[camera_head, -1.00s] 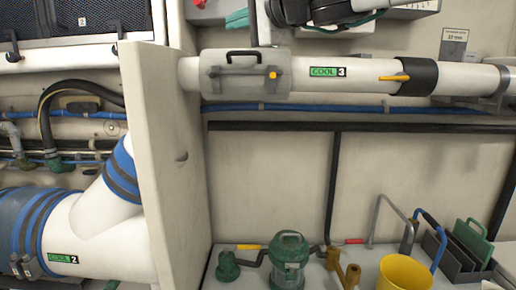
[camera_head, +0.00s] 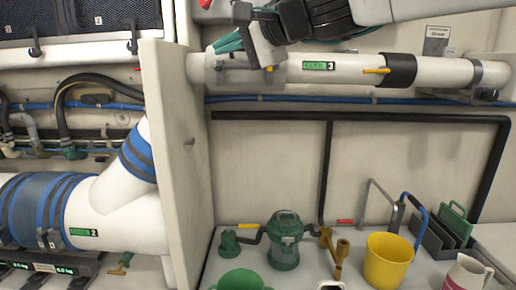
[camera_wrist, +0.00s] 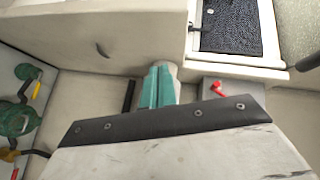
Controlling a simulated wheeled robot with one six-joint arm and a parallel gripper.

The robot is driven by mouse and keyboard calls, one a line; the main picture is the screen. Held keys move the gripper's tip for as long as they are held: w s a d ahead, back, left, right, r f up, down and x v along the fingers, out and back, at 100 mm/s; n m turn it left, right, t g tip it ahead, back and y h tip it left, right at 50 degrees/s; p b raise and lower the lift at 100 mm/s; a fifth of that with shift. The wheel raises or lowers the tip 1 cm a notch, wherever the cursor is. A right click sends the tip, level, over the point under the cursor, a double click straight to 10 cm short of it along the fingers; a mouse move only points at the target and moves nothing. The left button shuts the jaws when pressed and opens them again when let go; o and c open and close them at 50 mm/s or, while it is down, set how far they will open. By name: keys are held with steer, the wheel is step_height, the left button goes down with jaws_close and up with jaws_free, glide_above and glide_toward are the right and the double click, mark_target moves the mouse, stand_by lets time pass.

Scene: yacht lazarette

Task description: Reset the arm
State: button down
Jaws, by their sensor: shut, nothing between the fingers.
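My gripper (camera_head: 229,43) is at the top of the head view, at the end of my arm, which comes in from the upper right. Its teal fingers are together with nothing between them. It overlaps the left end of the white pipe labelled COOL 3 (camera_head: 345,68) in the picture; I cannot tell whether it touches. In the wrist view my gripper (camera_wrist: 158,87) points away from the camera, its teal fingers side by side. Part of the pipe's clamp is hidden behind my gripper and wrist.
A white partition (camera_head: 180,150) stands left of the pipe. Below are a green strainer (camera_head: 285,240), a yellow bucket (camera_head: 388,260) and a grey caddy (camera_head: 432,240) on the bench. A red lever (camera_wrist: 218,88) shows in the wrist view. The wall between pipe and bench is largely clear.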

steer(key=s+d+f+n+g+h, duration=0.3)
steer(key=s+d+f, duration=0.25)
steer(key=f, duration=0.45)
steer(key=s+d+f+n+g+h, duration=0.2)
steer(key=s+d+f, duration=0.35)
steer(key=f, duration=0.35)
steer(key=s+d+f+g+h, duration=0.1)
steer(key=s+d+f+h, duration=0.1)
steer(key=s+d+f, duration=0.2)
steer(key=s+d+f+g+h, duration=0.1)
steer(key=s+d+f, duration=0.4)
steer(key=d, duration=0.5)
steer(key=s+d+f+g+h, duration=0.1)
steer(key=s+d+f+h, duration=0.3)
steer(key=d, duration=0.3)
steer(key=shift+s+d+f, duration=0.15)
steer(key=shift+s+f, duration=0.35)
steer(key=shift+s, duration=0.3)
